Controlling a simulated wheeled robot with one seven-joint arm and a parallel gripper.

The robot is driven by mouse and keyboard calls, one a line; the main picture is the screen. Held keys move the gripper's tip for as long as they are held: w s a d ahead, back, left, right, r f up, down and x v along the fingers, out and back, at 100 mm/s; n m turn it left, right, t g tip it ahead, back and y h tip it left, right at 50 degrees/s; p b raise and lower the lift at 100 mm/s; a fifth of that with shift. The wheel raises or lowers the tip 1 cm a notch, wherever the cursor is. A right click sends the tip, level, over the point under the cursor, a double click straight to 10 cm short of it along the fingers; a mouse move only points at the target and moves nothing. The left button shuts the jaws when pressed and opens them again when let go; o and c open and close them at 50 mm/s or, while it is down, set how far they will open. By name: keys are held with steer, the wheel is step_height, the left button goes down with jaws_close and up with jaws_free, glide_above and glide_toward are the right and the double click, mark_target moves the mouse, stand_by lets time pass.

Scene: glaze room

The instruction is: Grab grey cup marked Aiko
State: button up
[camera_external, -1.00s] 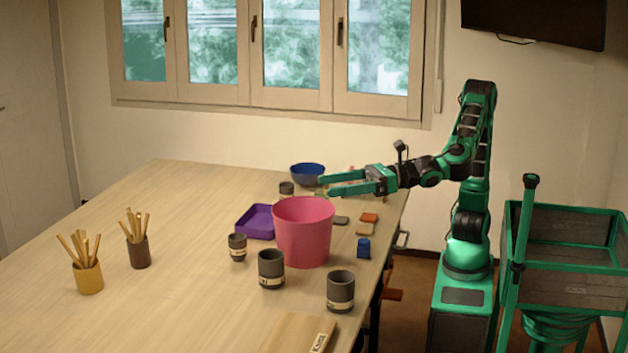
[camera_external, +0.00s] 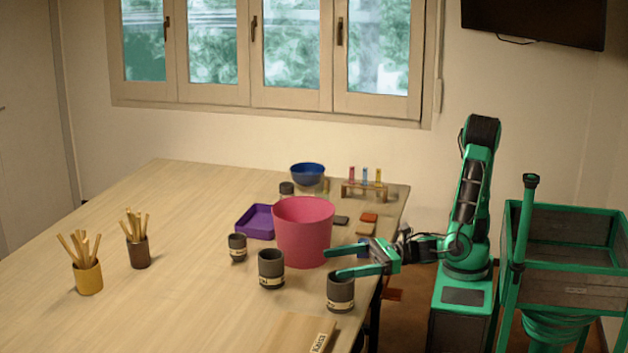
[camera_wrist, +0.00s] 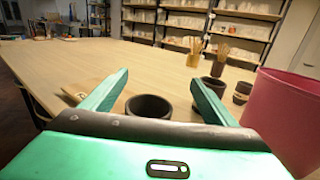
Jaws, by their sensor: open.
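Several dark grey cups with pale name bands stand on the table; I cannot read any band, so I cannot tell which is marked Aiko. One cup (camera_external: 340,295) is nearest the right edge, a second (camera_external: 271,270) is left of it, and a smaller one (camera_external: 238,248) is farther left. My gripper (camera_external: 339,262) is open and empty, around or just above the near-edge cup's rim. In the wrist view that cup (camera_wrist: 148,107) shows between the spread fingers (camera_wrist: 159,78). The second cup (camera_wrist: 215,88) shows beside the right finger, partly hidden by it.
A pink bucket (camera_external: 303,230) stands close beyond the gripper. A wooden board (camera_external: 300,333) lies in front. A purple tray (camera_external: 246,222), blue bowl (camera_external: 307,174) and test-tube rack (camera_external: 364,192) are farther back. Two stick holders (camera_external: 88,277) (camera_external: 139,252) stand left.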

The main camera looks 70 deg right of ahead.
mark_target(329, 281)
steer(key=f, duration=0.2)
steer(key=s+a+f, duration=0.1)
steer(key=f, duration=0.1)
steer(key=shift+s, duration=0.1)
steer(key=shift+f, duration=0.4)
steer(key=x, duration=0.3)
steer(key=shift+w+a, duration=0.15)
steer(key=shift+w, duration=0.25)
steer(key=shift+w+a+r, duration=0.1)
steer(key=shift+w+a, duration=0.2)
steer(key=shift+w, duration=0.3)
steer(key=c, duration=1.3)
